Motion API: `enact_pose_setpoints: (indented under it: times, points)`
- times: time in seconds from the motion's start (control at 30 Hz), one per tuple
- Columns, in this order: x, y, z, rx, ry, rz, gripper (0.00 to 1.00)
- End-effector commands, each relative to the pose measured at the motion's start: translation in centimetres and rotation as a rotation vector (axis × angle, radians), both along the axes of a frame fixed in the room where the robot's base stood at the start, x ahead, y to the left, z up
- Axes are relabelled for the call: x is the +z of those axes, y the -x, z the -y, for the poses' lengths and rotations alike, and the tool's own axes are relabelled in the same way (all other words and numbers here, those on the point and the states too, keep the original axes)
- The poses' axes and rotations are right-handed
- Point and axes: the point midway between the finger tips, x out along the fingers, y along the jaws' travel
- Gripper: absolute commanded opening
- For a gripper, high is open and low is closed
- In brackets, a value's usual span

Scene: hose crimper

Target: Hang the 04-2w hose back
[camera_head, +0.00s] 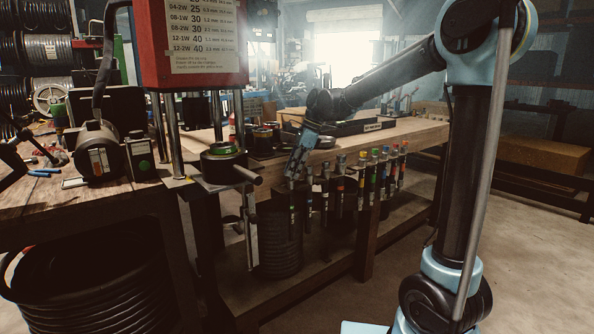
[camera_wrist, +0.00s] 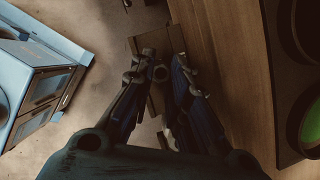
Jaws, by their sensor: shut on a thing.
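My gripper (camera_head: 293,172) points down at the front edge of the workbench, at the left end of a row of hanging hoses (camera_head: 362,172). It is shut on a hose (camera_head: 292,205), a dark thin piece that hangs below the fingers beside the row. In the wrist view, my gripper (camera_wrist: 165,75) shows a small round hose end (camera_wrist: 160,73) between its fingertips, over a bracket at the bench edge. The label on the held hose is too small to read. Whether it touches the bracket, I cannot tell.
The crimper (camera_head: 190,45) with its red-edged chart panel stands to the left, its handle reaching toward the hoses. A dark tray (camera_head: 355,127) and round dies lie on the workbench (camera_head: 420,131). A coil of hose (camera_head: 90,285) sits at lower left.

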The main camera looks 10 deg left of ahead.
Motion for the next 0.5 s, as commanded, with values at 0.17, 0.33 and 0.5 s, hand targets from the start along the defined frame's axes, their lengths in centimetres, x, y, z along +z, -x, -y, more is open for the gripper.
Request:
enact_pose_setpoints:
  times: [0.17,0.33,0.5]
  points:
    - [-0.08,-0.01,0.02,0.0,0.0,0.0,0.0]
    - [-0.07,-0.03,0.04,0.0,0.0,0.0,0.31]
    - [-0.08,-0.04,0.09,-0.001,0.0,0.0,0.39]
